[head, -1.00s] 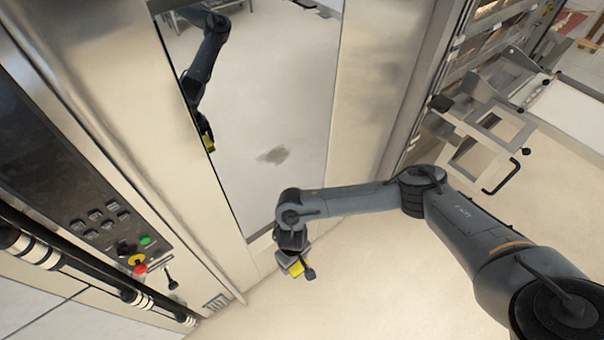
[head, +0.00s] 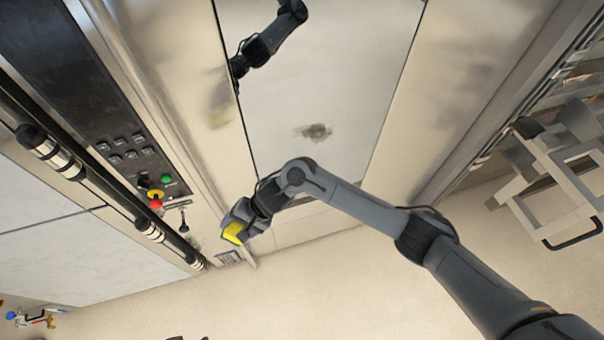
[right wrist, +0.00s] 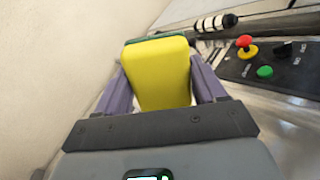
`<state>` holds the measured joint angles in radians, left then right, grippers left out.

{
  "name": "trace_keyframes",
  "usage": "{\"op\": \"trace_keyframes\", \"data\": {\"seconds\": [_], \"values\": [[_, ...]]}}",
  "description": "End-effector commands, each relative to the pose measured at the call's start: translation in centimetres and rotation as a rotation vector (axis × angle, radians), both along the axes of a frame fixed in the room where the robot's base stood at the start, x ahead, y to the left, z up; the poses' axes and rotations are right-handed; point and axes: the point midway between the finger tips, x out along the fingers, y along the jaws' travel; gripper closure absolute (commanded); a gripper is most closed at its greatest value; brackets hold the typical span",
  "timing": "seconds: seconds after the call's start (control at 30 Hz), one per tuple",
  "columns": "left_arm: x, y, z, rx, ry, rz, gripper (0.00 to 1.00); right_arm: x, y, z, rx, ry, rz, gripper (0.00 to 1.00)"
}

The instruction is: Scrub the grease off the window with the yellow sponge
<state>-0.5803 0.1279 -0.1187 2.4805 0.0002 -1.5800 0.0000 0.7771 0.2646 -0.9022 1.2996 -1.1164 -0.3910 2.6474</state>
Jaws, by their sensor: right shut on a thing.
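The window (head: 330,85) is a tall reflective pane in the metal door in the head view. A dark grease smudge (head: 314,131) sits on its lower part. My right gripper (head: 240,222) is shut on the yellow sponge (head: 233,233), below and left of the smudge, near the door's lower left corner. In the right wrist view the sponge (right wrist: 158,72) sits between the two purple fingers, its dark green side at the far end. Whether the sponge touches the metal front cannot be told. My left gripper is not in view.
A control panel with a red-and-yellow knob (head: 156,204) and a green button (head: 166,180) is left of the door. A long black rail (head: 120,210) runs beside it. A metal rack (head: 565,165) stands at the right. The pale floor is largely clear.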

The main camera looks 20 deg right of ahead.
Motion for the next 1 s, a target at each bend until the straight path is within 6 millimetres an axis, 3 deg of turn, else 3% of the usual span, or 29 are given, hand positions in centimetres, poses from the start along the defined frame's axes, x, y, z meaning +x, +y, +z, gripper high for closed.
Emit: {"op": "trace_keyframes", "data": {"seconds": [0.03, 0.17, 0.37, 0.47, 0.67, 0.8, 1.0], "values": [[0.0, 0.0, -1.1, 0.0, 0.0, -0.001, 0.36, 1.0, 0.5, 0.2, 0.081, -0.014, -0.092, 0.54], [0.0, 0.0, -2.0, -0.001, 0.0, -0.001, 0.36, 3.9, 0.3, 2.4, 0.246, -0.085, -0.312, 0.54], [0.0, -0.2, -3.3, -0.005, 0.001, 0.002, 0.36, 7.4, -2.4, 4.2, 0.423, -0.226, -0.593, 0.54], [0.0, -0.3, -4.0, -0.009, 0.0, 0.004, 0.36, 8.9, -4.8, 4.5, 0.493, -0.313, -0.732, 0.54], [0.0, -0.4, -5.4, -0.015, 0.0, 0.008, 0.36, 10.9, -11.6, 3.6, 0.583, -0.517, -1.003, 0.54], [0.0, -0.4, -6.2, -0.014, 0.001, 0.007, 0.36, 11.1, -16.8, 2.4, 0.606, -0.654, -1.162, 0.54], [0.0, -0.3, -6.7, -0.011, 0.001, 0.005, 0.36, 10.6, -21.2, 1.1, 0.606, -0.765, -1.284, 0.54]]}}
